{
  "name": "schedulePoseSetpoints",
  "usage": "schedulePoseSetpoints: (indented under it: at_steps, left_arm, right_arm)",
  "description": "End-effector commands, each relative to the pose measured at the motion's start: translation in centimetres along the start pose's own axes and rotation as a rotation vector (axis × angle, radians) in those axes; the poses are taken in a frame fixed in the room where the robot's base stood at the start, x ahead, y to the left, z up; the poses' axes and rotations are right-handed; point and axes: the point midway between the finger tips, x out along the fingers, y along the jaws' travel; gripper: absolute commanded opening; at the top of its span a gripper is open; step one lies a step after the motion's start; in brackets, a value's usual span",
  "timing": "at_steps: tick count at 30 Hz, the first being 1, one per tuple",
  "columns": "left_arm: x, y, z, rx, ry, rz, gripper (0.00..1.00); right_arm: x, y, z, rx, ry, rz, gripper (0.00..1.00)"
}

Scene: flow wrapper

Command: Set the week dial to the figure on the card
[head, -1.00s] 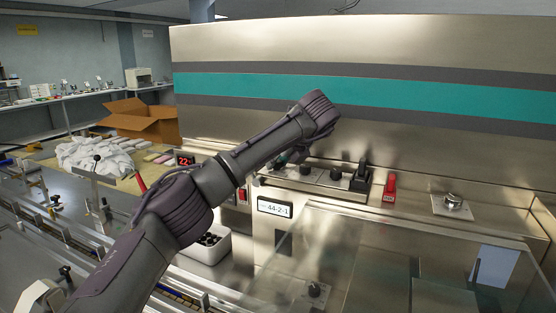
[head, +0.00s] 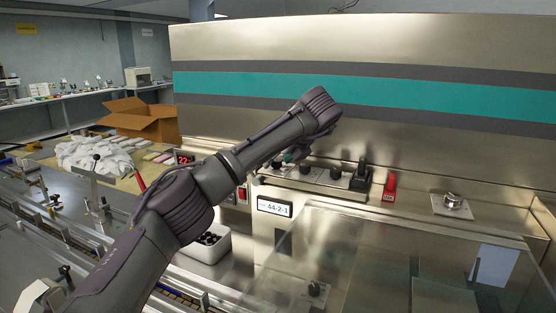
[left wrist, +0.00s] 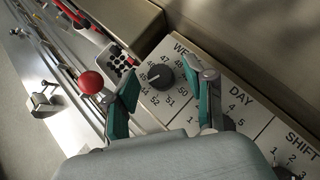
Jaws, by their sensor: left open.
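The week dial (left wrist: 160,76) is a round black knob on a pale panel, ringed by figures from the mid 40s to 52. Its white mark faces the left side of the ring, near 44 and 45; I cannot tell exactly which. My left gripper (left wrist: 162,73) is open, with one teal-padded finger on each side of the knob; contact cannot be told. In the head view my left arm mostly hides this gripper and the dial. The card (head: 274,207) reads 44-2-1. My right gripper is not in view.
The day dial (head: 306,171) and shift dial (head: 336,174) sit right of the week dial. Further right are a black lever (head: 361,177) and a red switch (head: 390,186). A red ball knob (left wrist: 90,82) is near the left finger.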

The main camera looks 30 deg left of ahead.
Motion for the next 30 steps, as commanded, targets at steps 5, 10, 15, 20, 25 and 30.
schedulePoseSetpoints:
  at_steps: [5, 10, 15, 20, 25, 30]
  left_arm:
    - [-3.4, -0.1, 0.1, 0.001, -0.003, -0.005, 0.54]
    - [-7.3, -0.1, 0.1, 0.000, -0.004, -0.005, 0.54]
    - [-10.1, -0.1, 0.1, 0.000, -0.006, -0.004, 0.54]
    - [-11.1, 0.0, 0.1, 0.000, -0.003, -0.002, 0.54]
    - [-11.3, 0.0, 0.0, -0.001, -0.001, -0.001, 0.54]
    - [-11.3, 0.0, 0.0, 0.000, -0.001, -0.001, 0.54]
  right_arm:
    - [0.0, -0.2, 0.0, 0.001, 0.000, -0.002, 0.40]
    - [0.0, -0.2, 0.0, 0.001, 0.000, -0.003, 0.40]
    - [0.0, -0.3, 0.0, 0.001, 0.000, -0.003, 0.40]
    - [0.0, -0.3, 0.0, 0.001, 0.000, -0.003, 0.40]
    - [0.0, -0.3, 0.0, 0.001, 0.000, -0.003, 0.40]
    - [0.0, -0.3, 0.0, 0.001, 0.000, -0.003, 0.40]
